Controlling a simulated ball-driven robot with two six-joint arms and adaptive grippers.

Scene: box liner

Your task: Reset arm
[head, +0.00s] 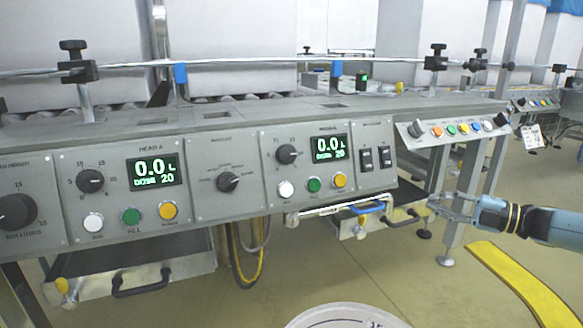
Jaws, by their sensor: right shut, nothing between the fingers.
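My right gripper (437,205) comes in from the right edge on its blue-grey arm. Its fingers are shut with nothing between them. It is in front of the machine's lower right part, close in the picture to a blue handle (368,208) under the panel; I cannot tell how far apart they are in depth. My left gripper is out of view.
A long grey control panel (212,210) with knobs, buttons and two displays reading 0.0 spans the left and middle. A tray with a black handle (142,287) hangs below. A small angled button box (450,130) is above my right gripper. Yellow floor strip (510,280) lies at lower right.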

